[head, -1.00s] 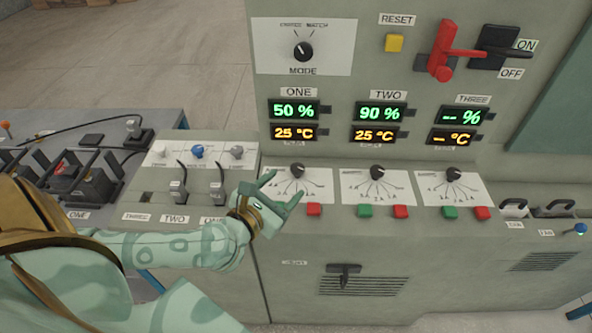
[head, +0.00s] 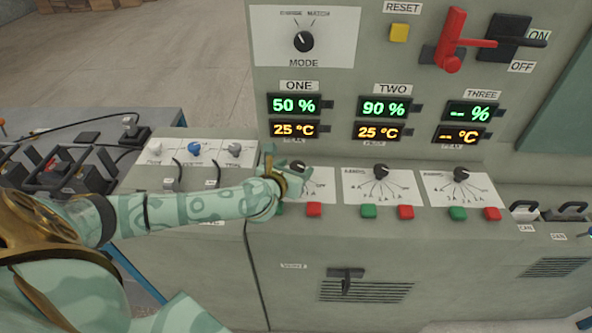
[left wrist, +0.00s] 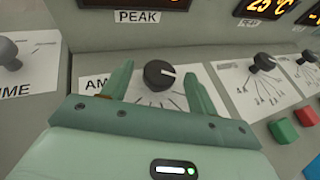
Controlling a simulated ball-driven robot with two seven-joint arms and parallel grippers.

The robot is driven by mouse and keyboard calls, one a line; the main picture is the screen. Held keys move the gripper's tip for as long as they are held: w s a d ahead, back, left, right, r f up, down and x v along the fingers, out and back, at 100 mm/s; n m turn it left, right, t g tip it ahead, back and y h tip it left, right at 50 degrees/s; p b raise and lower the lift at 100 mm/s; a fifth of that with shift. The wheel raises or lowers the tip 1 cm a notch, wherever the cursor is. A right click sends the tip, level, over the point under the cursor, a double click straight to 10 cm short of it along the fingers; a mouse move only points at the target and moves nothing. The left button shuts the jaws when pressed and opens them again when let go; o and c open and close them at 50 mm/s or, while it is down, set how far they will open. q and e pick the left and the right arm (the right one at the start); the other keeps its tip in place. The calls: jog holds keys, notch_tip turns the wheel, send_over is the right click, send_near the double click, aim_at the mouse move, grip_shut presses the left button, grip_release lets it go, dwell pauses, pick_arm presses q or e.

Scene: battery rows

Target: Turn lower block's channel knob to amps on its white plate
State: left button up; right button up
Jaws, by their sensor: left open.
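The black channel knob (left wrist: 159,74) sits on a white plate (left wrist: 150,96) marked with fanned lines, below display ONE. Its white pointer line points to the right in the left wrist view. The label at the plate's left begins "AM"; the rest is hidden by a finger. My left gripper (head: 287,166) is at this knob, open, with one finger on each side of it in the left wrist view. I cannot tell whether the fingers touch it. In the head view the hand covers much of the plate, and the knob (head: 298,165) shows only partly. My right gripper is not in view.
Two similar knobs (head: 381,172) and (head: 461,174) stand on white plates to the right. Red (head: 314,209) and green (head: 368,211) buttons line the ledge's front edge. Small knobs (head: 194,149) and upright levers stand to the left. The panel (head: 330,70) rises behind.

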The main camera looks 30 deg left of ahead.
pick_arm(q)
jog(key=shift+w+f, duration=0.1)
jog(key=shift+w, duration=0.25)
jog(key=c, duration=1)
